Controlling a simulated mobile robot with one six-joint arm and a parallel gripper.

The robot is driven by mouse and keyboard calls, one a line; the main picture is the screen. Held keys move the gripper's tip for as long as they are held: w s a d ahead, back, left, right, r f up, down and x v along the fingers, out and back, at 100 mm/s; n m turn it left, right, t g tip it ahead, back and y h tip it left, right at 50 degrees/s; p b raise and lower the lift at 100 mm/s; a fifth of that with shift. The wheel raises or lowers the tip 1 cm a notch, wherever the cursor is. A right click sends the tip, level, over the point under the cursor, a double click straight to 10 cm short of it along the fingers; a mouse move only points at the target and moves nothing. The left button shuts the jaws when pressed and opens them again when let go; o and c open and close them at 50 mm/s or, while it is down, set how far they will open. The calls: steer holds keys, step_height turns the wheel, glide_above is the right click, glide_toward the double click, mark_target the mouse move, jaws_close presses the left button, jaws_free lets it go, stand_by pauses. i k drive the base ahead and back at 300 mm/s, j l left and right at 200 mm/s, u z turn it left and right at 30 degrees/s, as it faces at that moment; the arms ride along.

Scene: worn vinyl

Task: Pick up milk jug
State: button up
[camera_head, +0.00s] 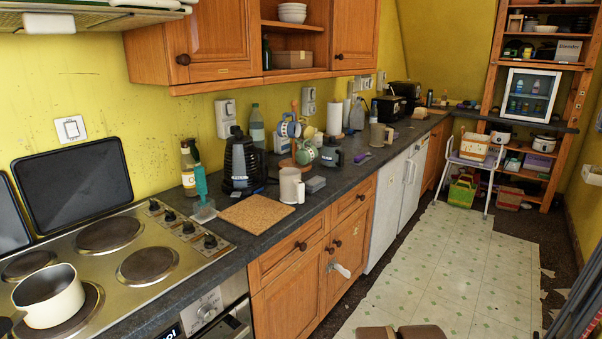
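I cannot tell for sure which vessel is the milk jug. A beige, jug-like vessel with a side handle (378,136) stands upright on the dark countertop, past the mug rack. A pale translucent jug-shaped container (357,114) stands behind it, near the wall, partly hidden. A plain off-white cylindrical vessel (289,186) stands nearer, by the counter's front edge beside a small white cylinder. My gripper is not in view.
A pot (48,296) sits on the stove at left. Tiled floor (440,270) is open at right. Two brown shapes at the bottom edge are unclear.

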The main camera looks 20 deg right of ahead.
mark_target(292, 187)
steer(key=i+z, duration=0.25)
steer(key=i, duration=0.25)
steer(key=i+j+z, duration=0.15)
steer(key=i+z, duration=0.15)
steer(key=i, duration=0.15)
steer(key=i+j+z, duration=0.25)
steer(key=i, duration=0.2)
